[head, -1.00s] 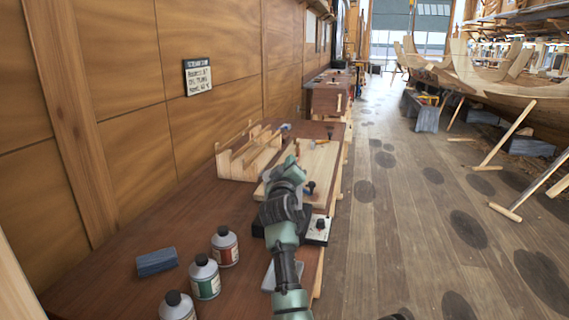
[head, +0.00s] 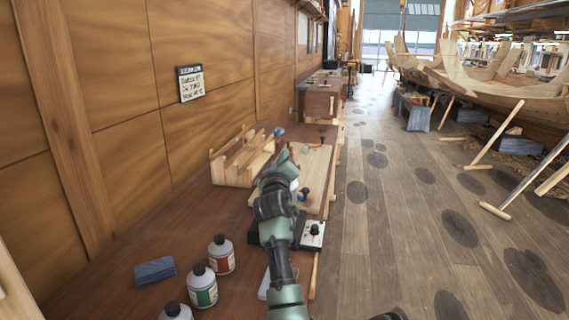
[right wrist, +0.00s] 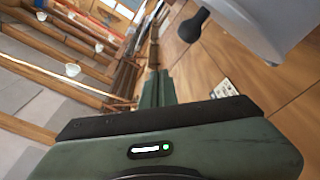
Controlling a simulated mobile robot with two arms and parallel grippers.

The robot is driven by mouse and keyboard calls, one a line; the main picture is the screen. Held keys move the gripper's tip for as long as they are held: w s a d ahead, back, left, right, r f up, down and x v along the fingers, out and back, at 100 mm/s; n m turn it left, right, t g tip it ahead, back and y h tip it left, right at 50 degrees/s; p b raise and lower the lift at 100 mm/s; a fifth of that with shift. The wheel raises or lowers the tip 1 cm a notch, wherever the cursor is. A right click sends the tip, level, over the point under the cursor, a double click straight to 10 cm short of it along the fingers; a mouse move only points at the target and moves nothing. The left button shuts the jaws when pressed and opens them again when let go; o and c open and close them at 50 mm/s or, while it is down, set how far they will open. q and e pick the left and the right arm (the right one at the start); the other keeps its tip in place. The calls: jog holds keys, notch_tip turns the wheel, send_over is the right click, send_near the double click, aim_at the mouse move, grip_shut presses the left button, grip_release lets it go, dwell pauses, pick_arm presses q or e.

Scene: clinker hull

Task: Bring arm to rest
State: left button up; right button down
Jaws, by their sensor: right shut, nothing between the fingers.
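My right arm reaches forward from the bottom of the head view over the brown workbench (head: 150,255). Its green and dark grey right gripper (head: 283,157) is at the far end of the arm, above the bench near a pale wooden board (head: 313,165). The fingers are hard to make out in the head view. In the right wrist view the gripper (right wrist: 155,85) is shut and empty, with its green body across the bottom of the picture. My left gripper is not in view.
A wooden rack (head: 235,170) is left of the gripper. A small box with a black knob (head: 313,233) is beside the arm.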

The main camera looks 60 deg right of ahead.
pick_arm(q)
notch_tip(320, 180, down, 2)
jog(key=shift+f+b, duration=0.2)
jog(key=shift+b, duration=0.55)
pick_arm(e)
jog(key=w+f+v, duration=0.1)
jog(key=v, duration=0.8)
jog(key=shift+a, duration=0.3)
